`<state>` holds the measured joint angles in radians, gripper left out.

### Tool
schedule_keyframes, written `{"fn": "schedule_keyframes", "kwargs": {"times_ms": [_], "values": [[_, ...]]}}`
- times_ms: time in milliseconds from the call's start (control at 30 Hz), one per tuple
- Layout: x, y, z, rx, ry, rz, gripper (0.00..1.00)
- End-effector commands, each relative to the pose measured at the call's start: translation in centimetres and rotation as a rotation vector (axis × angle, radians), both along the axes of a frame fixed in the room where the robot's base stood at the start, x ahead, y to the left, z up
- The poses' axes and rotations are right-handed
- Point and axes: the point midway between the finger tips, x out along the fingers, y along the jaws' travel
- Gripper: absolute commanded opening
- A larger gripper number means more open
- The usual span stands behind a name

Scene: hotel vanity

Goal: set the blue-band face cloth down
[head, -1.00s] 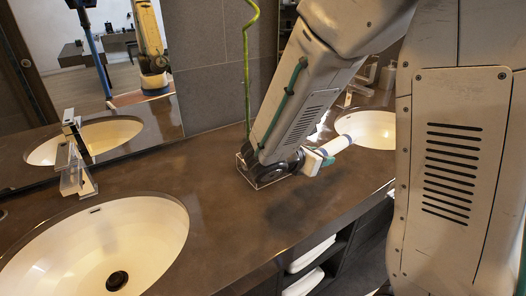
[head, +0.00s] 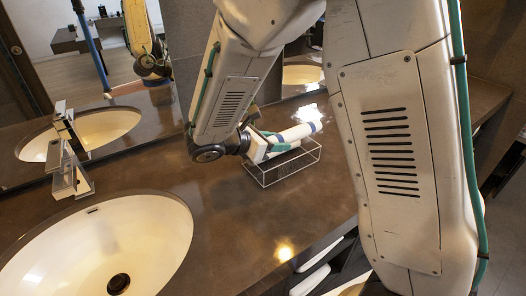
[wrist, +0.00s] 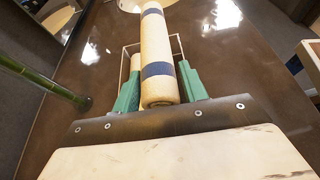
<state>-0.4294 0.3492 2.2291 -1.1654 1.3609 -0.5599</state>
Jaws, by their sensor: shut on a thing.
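The blue-band face cloth (head: 300,132) is a white roll with blue bands. My gripper (head: 277,145) is shut on it near one end, and the roll points away to the right. In the wrist view the cloth (wrist: 156,42) stands out between the green fingers (wrist: 159,88), with two blue bands showing. A clear, thin-edged tray (head: 283,168) sits on the counter below the gripper and cloth. In the wrist view its edges (wrist: 123,62) show behind the roll. A small pale shape left of the roll there is partly hidden. I cannot tell whether the cloth touches the tray.
A mirror (head: 95,75) stands behind. A green stalk (wrist: 40,82) rises at left in the wrist view. White towels (head: 310,280) lie on shelves below the counter.

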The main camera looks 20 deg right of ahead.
Motion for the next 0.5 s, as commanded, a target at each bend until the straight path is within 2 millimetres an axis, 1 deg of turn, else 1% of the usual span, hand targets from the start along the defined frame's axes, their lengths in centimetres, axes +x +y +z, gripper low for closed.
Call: {"fn": "schedule_keyframes", "kwargs": {"times_ms": [33,100,333,500], "values": [[0.5,0.8,-0.1,0.0,0.0,0.002,0.21],[1.0,1.5,-0.2,0.001,0.001,0.001,0.21],[2.0,2.9,-0.3,0.0,0.001,0.003,0.21],[1.8,2.7,-3.1,-0.002,0.005,0.001,0.21]]}}
